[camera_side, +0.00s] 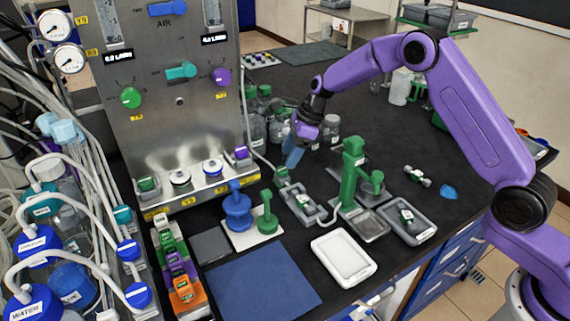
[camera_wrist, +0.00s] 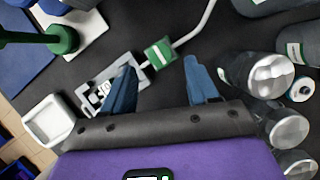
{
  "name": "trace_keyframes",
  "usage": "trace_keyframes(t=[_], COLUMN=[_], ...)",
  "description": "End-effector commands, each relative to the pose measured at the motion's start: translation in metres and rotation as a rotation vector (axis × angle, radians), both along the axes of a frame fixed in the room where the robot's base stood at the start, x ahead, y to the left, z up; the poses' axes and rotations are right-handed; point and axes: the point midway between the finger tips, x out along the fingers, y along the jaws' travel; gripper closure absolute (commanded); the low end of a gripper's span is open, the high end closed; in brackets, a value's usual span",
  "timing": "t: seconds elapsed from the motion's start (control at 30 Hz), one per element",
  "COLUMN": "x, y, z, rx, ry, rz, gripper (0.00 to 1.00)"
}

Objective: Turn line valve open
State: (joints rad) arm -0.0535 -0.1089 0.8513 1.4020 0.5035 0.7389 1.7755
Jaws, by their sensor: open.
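A green block with a white label (camera_side: 282,174) sits on a pale tube on the black bench; I take it for the line valve, though its label is too small to read. In the wrist view the green block (camera_wrist: 160,53) lies just beyond and between the fingertips. The tube runs on from it toward the upper right. A grey plate with a small fitting (camera_side: 302,203) adjoins it, partly behind one finger in the wrist view (camera_wrist: 97,90). My gripper (camera_side: 291,160) is open and empty, with blue fingers close to the block; it also shows in the wrist view (camera_wrist: 158,65).
Lidded glass jars (camera_wrist: 268,75) stand close on the right of the wrist view. A green post stand (camera_side: 352,172) and a white tray (camera_side: 343,257) are nearer the bench front. The steel valve panel (camera_side: 165,120) rises at left. The blue mat (camera_side: 262,285) is clear.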

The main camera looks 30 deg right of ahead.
Motion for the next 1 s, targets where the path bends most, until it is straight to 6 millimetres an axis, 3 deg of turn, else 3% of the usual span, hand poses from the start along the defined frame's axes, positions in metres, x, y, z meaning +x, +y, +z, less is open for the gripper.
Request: trace_keyframes(t=[0.1, 0.3, 0.67, 0.87, 1.0], x=[0.002, 0.006, 0.006, 0.006, 0.006], y=[0.007, 0.014, 0.016, 0.016, 0.015], z=[-0.018, -0.036, -0.040, -0.040, -0.040], rx=[0.001, 0.000, 0.000, 0.000, 0.000], ry=[0.001, 0.000, 0.000, 0.000, 0.000], rz=[-0.001, 0.000, 0.000, 0.000, 0.001], gripper=[0.41, 0.41, 0.41, 0.97, 0.97])
